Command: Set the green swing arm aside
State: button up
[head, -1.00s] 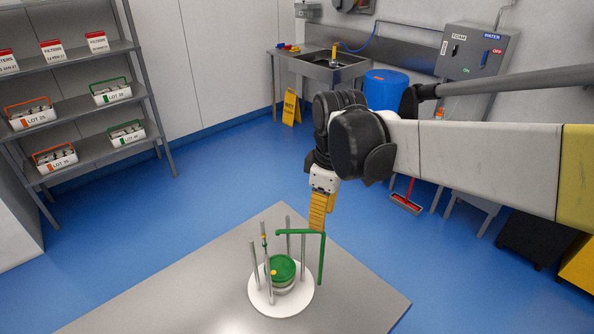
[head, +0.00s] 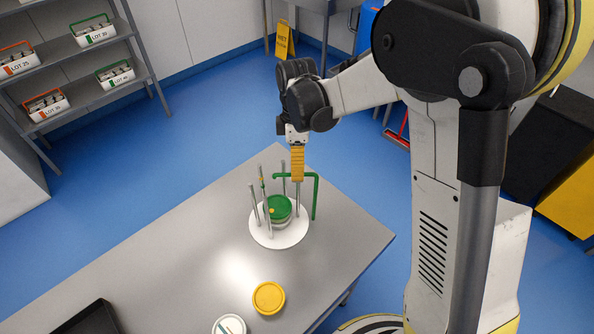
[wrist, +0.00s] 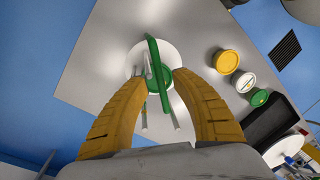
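The green swing arm (head: 316,200) rises as a post at the right edge of a round white base (head: 275,240) and bends left over the top. A tub with a green lid (head: 280,207) sits on the base among several thin grey posts. My gripper (head: 297,178) points down at the swing arm's horizontal part. In the wrist view, its two yellow fingers (wrist: 160,76) are apart, and the green swing arm (wrist: 154,60) runs between and beyond them. I cannot tell whether they touch it.
A yellow-lidded tub (head: 268,297) and a white-lidded tub (head: 229,325) stand on the steel table (head: 180,260) in front of the base. A black tray (head: 88,320) lies at the front left. The table left of the base is clear.

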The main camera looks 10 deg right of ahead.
jog(key=shift+f, duration=0.5)
jog(key=shift+c, duration=0.5)
jog(key=shift+s, duration=0.1)
grip_shut()
jog(key=w+d+m+t+b, duration=0.1)
jog(key=d+m, duration=0.3)
jog(key=m, duration=0.7)
jog(key=w+d+m+t+y+b, duration=0.1)
jog(key=w+d+m+b, duration=0.1)
jog(key=m, duration=0.8)
jog(key=d+b, duration=0.1)
jog(key=b, duration=0.1)
jog(key=shift+w+d+m+b, duration=0.3)
jog(key=shift+d+m+b, duration=0.05)
jog(key=shift+d+m, duration=0.05)
